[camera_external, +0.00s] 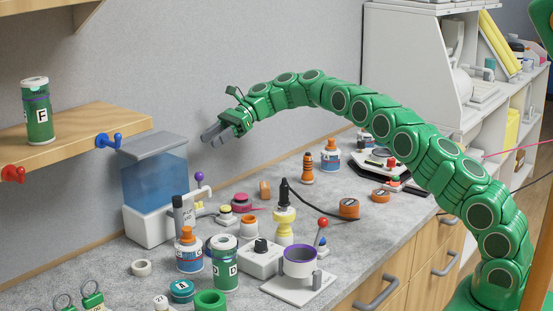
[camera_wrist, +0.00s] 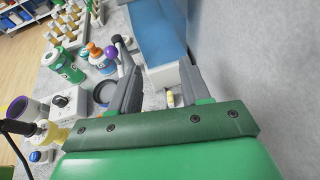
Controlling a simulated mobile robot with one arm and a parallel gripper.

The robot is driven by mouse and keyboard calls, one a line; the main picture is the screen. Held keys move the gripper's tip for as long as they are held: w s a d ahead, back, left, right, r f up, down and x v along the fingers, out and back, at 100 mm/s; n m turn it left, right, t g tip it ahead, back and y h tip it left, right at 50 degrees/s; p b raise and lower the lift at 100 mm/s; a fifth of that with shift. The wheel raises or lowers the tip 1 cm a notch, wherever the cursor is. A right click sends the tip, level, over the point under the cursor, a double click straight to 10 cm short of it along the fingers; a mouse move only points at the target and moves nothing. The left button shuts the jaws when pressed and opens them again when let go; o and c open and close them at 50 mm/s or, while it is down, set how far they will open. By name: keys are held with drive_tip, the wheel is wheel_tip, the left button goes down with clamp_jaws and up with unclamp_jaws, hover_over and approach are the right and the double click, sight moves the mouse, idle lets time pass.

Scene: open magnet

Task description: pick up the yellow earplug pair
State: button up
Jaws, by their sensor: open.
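In the wrist view a small pale yellow piece (camera_wrist: 170,97) lies low between my fingers, beside the white base of the blue-windowed container; it looks like the yellow earplug pair, but it is too small to be sure. I cannot pick it out clearly in the external view. My gripper (camera_external: 211,134) is open and empty, held in the air above the counter, to the right of the blue container. Its two grey fingers stand apart in the wrist view (camera_wrist: 154,62).
The blue container (camera_external: 156,178) stands against the wall. A green can (camera_external: 223,262), an orange-capped bottle (camera_external: 189,252) and a cup on a white stand (camera_external: 299,262) crowd the front of the grey counter (camera_external: 330,210). A wooden shelf (camera_external: 75,140) juts out at left.

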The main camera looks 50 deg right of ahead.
approach(199, 202)
drive_tip(key=x, duration=0.2)
drive_tip(key=shift+w+a, duration=0.15)
drive_tip(key=shift+a, duration=0.1)
drive_tip(key=shift+a+f, duration=0.15)
drive_tip(key=shift+f, duration=0.05)
drive_tip(key=shift+x, duration=3.75)
clamp_jaws()
